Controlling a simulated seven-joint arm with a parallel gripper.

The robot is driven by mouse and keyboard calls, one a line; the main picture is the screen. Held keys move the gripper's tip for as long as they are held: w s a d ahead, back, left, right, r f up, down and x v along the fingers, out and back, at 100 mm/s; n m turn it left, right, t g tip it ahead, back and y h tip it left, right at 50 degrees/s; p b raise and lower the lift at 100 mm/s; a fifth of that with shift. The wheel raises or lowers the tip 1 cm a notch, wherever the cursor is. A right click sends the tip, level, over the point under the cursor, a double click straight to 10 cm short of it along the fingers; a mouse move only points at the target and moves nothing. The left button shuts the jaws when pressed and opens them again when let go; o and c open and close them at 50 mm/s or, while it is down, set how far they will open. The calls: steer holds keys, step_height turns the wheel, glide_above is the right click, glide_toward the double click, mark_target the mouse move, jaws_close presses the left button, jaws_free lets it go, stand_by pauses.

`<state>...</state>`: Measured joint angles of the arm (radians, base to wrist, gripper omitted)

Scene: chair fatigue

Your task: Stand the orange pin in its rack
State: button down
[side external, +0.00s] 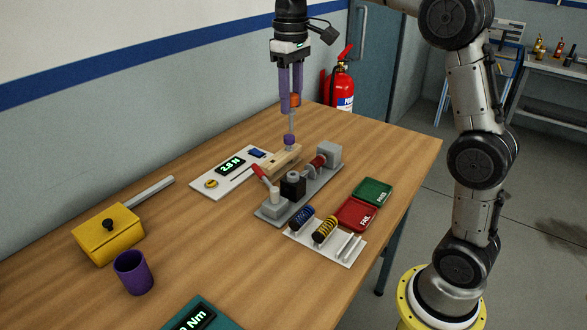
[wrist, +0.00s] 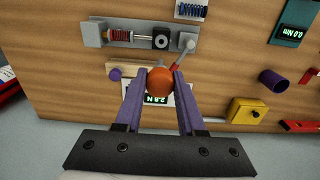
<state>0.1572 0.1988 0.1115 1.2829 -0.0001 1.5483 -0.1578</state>
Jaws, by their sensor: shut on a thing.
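My gripper (side external: 291,103), with long purple fingers, points down above the far part of the table. It is shut on the orange pin (side external: 295,100), whose orange head sits between the fingertips. The pin's grey shaft hangs roughly upright below. The orange head also shows between the fingers in the wrist view (wrist: 159,82) and hides the shaft there. A light wooden rack (side external: 279,162) lies under the gripper, with a purple-headed pin (side external: 289,140) on it. In the side view the orange pin's lower end lines up with the purple head; I cannot tell the gap between them.
A white panel (side external: 224,184) with a lit readout lies left of the rack. A grey fixture (side external: 272,212) with a red-handled lever stands in front. Springs on a white holder (side external: 346,259), red (side external: 355,214) and green trays (side external: 372,191), a yellow box (side external: 108,240) and purple cup (side external: 133,272) stand nearby.

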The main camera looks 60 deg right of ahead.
steer(key=w+d+f, duration=0.1)
steer(key=w+d, duration=0.3)
steer(key=w, duration=0.5)
steer(key=shift+a, duration=0.1)
steer(key=shift+f, duration=2.8)
steer(key=shift+f, duration=2.85)
steer(key=shift+f, duration=2.8)
steer(key=shift+c, duration=2.1)
jaws_free()
